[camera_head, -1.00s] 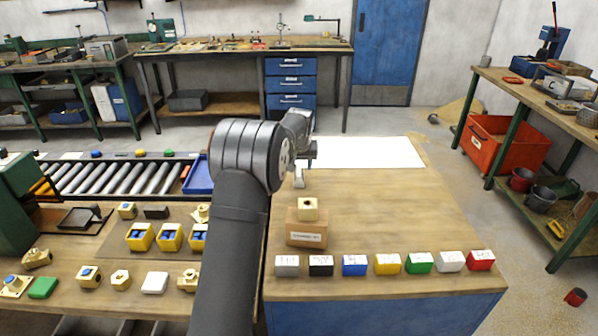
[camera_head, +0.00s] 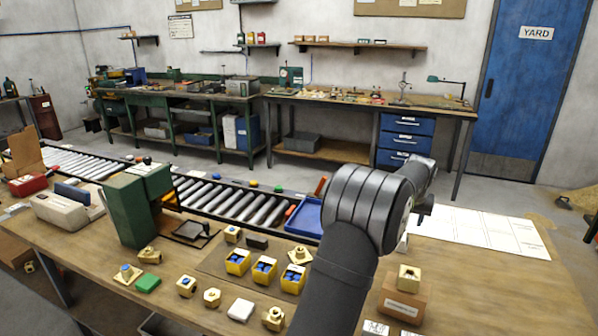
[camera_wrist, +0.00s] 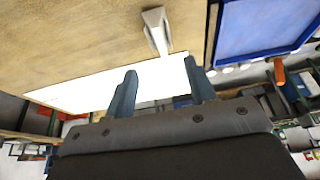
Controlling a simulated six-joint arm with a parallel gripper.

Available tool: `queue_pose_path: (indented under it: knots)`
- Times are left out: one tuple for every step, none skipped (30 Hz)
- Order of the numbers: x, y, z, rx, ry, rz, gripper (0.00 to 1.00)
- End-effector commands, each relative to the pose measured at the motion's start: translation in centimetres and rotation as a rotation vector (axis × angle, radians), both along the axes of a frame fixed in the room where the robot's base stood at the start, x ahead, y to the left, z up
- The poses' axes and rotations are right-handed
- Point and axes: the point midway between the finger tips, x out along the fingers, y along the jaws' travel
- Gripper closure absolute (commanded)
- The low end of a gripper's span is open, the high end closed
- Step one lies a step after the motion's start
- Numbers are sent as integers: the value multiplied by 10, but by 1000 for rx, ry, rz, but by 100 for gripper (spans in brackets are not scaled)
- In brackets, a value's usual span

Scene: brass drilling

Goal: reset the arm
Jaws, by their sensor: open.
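My gripper (camera_wrist: 160,82) shows in the wrist view with its two blue-grey fingers apart and nothing between them. In the head view my gripper (camera_head: 424,206) is partly hidden behind my own wrist, above the wooden bench near the white sheet (camera_head: 485,232). A small pale grey upright piece stands on the bench, and it shows in the wrist view (camera_wrist: 156,30) beyond the fingers, apart from them. A brass block (camera_head: 409,278) sits on a small brown box (camera_head: 402,302) to the right of my forearm.
A blue tray (camera_head: 305,217) and a roller conveyor (camera_head: 240,203) lie left of my arm. Yellow bins (camera_head: 264,270), brass fittings (camera_head: 186,286) and a green press (camera_head: 125,212) stand further left. The bench right of the brown box looks clear.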

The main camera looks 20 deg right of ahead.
Motion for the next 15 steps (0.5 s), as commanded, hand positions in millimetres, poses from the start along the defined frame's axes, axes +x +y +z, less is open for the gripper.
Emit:
queue_pose_path:
  knots:
    - [2,-2,-9,3,2,0,49]
    - [3,-3,-13,3,2,0,49]
    - [5,-5,-20,3,1,0,49]
    - [7,-7,-25,3,1,0,49]
    - [9,-8,-31,3,2,0,49]
    - [11,-10,-39,3,2,0,49]
    - [12,-12,-45,4,3,0,49]
    - [14,-14,-50,3,2,0,49]
    - [16,-16,-57,3,1,0,49]
    - [18,-18,-63,3,1,0,49]
    - [19,-19,-68,3,1,0,49]
    - [21,-21,-76,3,2,0,49]
    - [23,-23,-81,3,1,0,49]
    - [25,-24,-86,2,1,0,49]
    - [27,-26,-93,2,1,0,49]
